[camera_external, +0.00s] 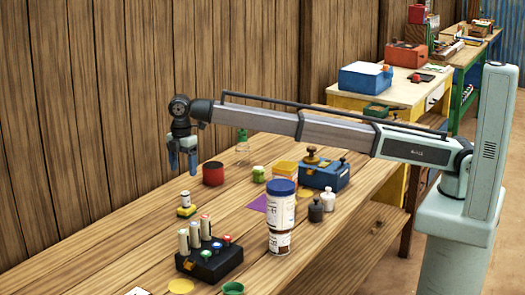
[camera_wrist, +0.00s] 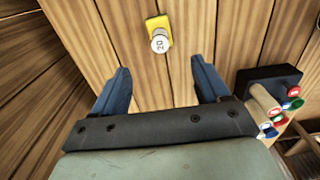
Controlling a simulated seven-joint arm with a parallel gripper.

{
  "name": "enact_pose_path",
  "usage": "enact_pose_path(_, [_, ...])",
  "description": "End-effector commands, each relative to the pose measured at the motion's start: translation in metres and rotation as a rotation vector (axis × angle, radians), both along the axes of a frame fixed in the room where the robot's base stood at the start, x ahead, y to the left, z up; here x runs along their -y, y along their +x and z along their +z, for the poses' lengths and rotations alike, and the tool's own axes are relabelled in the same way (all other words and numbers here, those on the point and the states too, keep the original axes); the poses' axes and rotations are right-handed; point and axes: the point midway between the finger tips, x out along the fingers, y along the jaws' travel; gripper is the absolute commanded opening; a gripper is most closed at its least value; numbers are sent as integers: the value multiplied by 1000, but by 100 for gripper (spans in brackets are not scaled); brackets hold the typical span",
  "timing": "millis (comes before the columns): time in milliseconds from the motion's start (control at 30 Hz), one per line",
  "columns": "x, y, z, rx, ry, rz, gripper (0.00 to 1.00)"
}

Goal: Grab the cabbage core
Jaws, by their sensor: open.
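My gripper (camera_external: 182,165) is open and empty, pointing down above the left part of the wooden table. Its two blue fingers also show in the wrist view (camera_wrist: 160,66), spread apart. I cannot surely tell any thing here as a cabbage core. A small white cylinder (camera_external: 185,198) stands on a yellow and green block (camera_external: 187,211) below the gripper. In the wrist view the cylinder (camera_wrist: 160,41) has a printed mark on top, and its yellow base (camera_wrist: 157,21) lies just beyond the fingertips, between their lines. Nothing touches the fingers.
A black block (camera_external: 212,262) with pale cylinders and coloured knobs stands near the front. A red pot (camera_external: 213,173), a green-lidded jar (camera_external: 258,174), a tall blue-lidded tub (camera_external: 282,215) and a blue box (camera_external: 326,175) stand to the right. The wooden wall (camera_external: 120,100) rises behind the table.

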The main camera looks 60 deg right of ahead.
Motion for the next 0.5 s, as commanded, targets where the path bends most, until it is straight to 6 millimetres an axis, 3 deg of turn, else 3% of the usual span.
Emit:
enact_pose_path(167, [7,5,0,0,0,-9,75])
enact_pose_path(267, [30,20,1,1,0,-37,75])
enact_pose_path(367, [72,41,3,3,1,-86,75])
enact_pose_path(500, [147,57,4,8,5,-164,75])
